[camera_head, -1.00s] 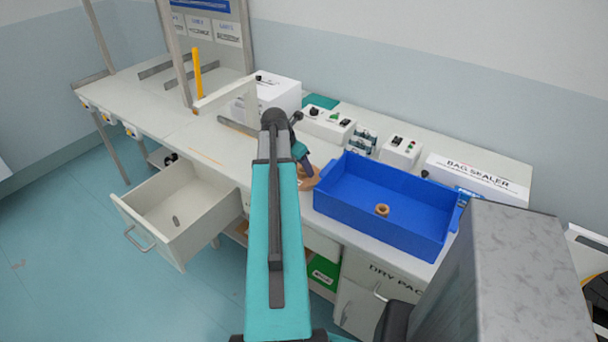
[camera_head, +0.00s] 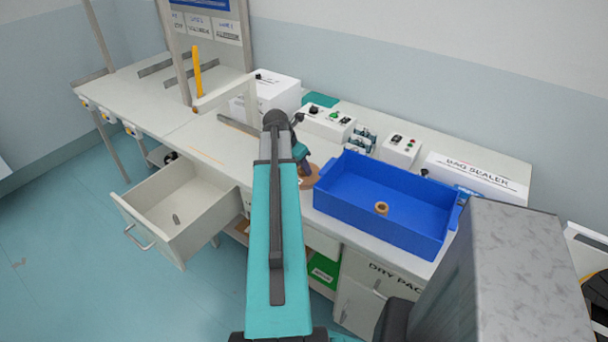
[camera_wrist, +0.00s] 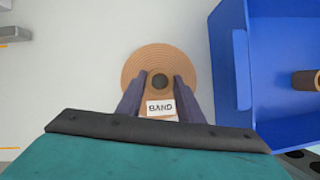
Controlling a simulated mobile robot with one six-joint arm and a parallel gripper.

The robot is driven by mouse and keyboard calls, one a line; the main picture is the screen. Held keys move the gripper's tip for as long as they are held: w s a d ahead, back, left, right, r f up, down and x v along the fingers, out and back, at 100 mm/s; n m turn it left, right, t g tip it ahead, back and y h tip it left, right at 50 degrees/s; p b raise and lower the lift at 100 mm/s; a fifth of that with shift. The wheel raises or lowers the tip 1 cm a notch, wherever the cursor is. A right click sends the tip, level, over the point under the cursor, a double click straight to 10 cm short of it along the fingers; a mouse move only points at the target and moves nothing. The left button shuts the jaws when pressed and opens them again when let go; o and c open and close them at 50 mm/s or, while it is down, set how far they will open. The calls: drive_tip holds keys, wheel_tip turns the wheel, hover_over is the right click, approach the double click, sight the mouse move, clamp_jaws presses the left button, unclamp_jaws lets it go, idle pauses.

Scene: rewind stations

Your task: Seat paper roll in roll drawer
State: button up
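The paper roll (camera_wrist: 136,64) is a wide tan disc with a dark centre hole and a white BAND label on its face. It lies flat at the counter's front, left of the blue tray, and shows partly behind my arm in the head view (camera_head: 309,183). My gripper (camera_wrist: 161,80) is over the roll, with its two dark fingers apart on either side of the core. Whether they press on the core cannot be told. The roll drawer (camera_head: 205,207) stands pulled open at the left, with a small grey piece (camera_head: 176,219) on its floor.
The blue tray (camera_head: 340,198) stands close right of the roll and holds a small brown core (camera_head: 381,208). White control boxes (camera_head: 400,150) and a bag sealer (camera_head: 478,176) line the back. Floor is clear beyond the drawer.

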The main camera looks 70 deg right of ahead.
drive_tip(key=c, duration=0.4)
drive_tip(key=shift+r, duration=0.1)
drive_tip(key=shift+r+b, duration=0.55)
drive_tip(key=shift+r, duration=0.85)
drive_tip(key=w+a+b, duration=0.1)
drive_tip(key=w+a, duration=0.2)
drive_tip(key=a, duration=0.1)
drive_tip(key=w+a+r+b, duration=0.1)
drive_tip(key=w+a, duration=0.1)
drive_tip(key=a, duration=0.3)
drive_tip(key=w+a+r+b, duration=0.1)
drive_tip(key=w+a, duration=0.2)
drive_tip(key=a, duration=0.1)
drive_tip(key=shift+w+a, duration=0.25)
drive_tip(key=shift+w, duration=0.05)
